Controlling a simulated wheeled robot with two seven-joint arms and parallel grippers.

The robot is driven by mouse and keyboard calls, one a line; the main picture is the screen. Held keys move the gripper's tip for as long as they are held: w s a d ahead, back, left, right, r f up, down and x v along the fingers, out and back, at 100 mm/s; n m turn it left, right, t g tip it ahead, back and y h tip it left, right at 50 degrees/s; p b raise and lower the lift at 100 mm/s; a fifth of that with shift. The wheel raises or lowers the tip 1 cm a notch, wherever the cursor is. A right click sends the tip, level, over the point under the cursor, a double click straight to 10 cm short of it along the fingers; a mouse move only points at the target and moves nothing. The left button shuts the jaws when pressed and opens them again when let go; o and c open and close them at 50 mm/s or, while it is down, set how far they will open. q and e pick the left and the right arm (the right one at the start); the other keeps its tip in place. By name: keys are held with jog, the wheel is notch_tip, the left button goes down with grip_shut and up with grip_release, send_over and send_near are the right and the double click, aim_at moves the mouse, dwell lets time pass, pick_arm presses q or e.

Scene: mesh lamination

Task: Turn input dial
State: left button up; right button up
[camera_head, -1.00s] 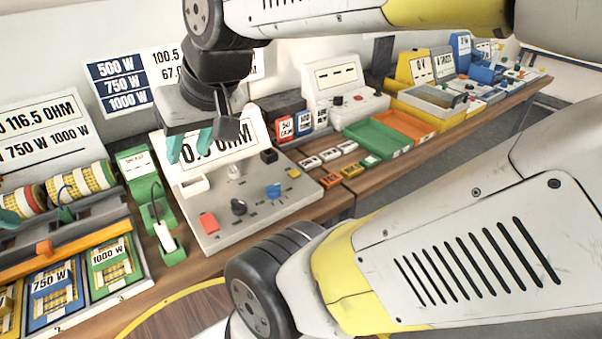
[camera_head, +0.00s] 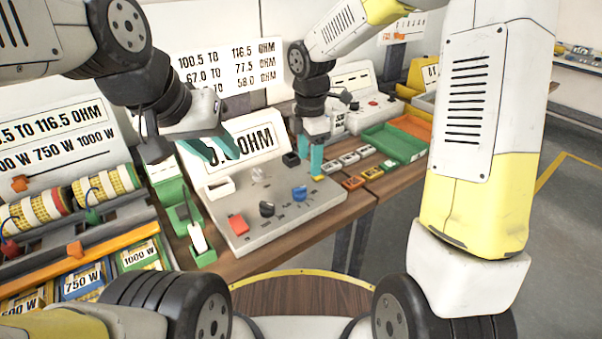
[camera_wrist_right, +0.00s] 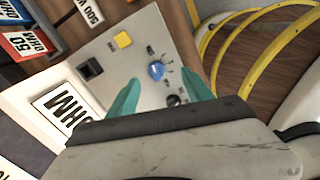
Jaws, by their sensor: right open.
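The grey device panel (camera_head: 285,225) stands on the bench with an OHM display (camera_head: 252,146) behind it. It carries a blue dial (camera_head: 299,193), a black dial (camera_head: 267,208), a red button and a yellow button. The panel labels are too small to read, so I cannot tell which dial is the input dial. My right gripper (camera_head: 310,160) is above the panel's back right corner. In the right wrist view its open fingers (camera_wrist_right: 161,78) frame the blue dial (camera_wrist_right: 157,71) and black dial (camera_wrist_right: 173,100); no contact shows. My left gripper (camera_head: 221,158) is open and empty above the panel's back left.
A green holder (camera_head: 178,205) stands close left of the panel. A rack of wound coils (camera_head: 105,187) is further left. Green (camera_head: 392,143) and orange trays and small labelled blocks lie to the right. The panel's front is clear.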

aim_at(299, 188)
jog(key=a+f+n, duration=0.1)
jog(key=f, duration=0.1)
jog(key=w+a+f+n, duration=0.1)
jog(key=shift+w+a+f+n+g, duration=0.1)
jog(key=shift+a+f+n+g, duration=0.1)
jog(key=shift+f+n+g, duration=0.15)
notch_tip(299, 188, down, 8)
jog(key=shift+r, duration=0.25)
grip_shut()
